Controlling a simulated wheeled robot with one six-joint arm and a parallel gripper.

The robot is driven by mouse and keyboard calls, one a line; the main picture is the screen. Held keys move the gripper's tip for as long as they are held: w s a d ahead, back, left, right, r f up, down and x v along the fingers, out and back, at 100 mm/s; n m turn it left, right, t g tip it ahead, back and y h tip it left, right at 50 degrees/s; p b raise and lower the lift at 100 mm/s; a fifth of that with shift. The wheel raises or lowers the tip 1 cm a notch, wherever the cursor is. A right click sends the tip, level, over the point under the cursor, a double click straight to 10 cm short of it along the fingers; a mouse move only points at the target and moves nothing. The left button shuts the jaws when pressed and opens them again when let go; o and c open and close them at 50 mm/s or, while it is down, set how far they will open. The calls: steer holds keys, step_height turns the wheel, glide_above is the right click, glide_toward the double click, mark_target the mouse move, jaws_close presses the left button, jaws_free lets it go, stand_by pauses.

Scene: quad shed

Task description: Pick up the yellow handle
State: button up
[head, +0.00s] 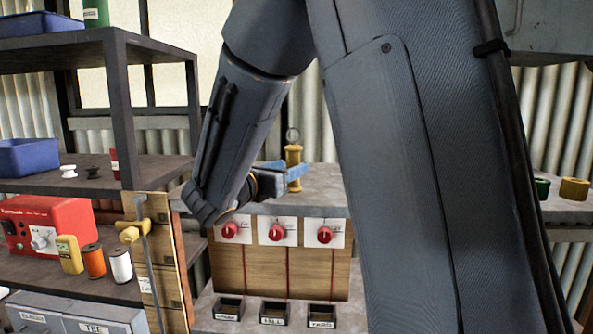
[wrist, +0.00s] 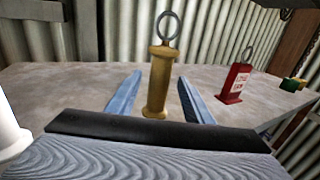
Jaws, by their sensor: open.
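The yellow handle (wrist: 158,84) stands upright on a grey bench top, with a metal ring at its top. In the head view the yellow handle (head: 293,168) shows just beyond my gripper, partly covered by a blue finger. My gripper (wrist: 160,98) is open, with one blue finger to the left of the handle and one to the right. The handle appears between or just beyond the fingertips; I see a gap on each side. My gripper also shows in the head view (head: 290,174), low over the bench top.
A red tagged block with a ring (wrist: 235,84) stands right of the handle on the bench (wrist: 85,80). Below the bench edge is a panel with red knobs (head: 276,232). A shelf with a red box (head: 45,222) and spools stands left.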

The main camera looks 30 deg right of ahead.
steer(key=p+x, duration=0.3)
steer(key=x, duration=0.3)
steer(key=shift+w+d, duration=0.2)
jaws_close()
step_height(320, 180, up, 10)
steer(key=b, duration=0.2)
steer(key=shift+b, duration=0.4)
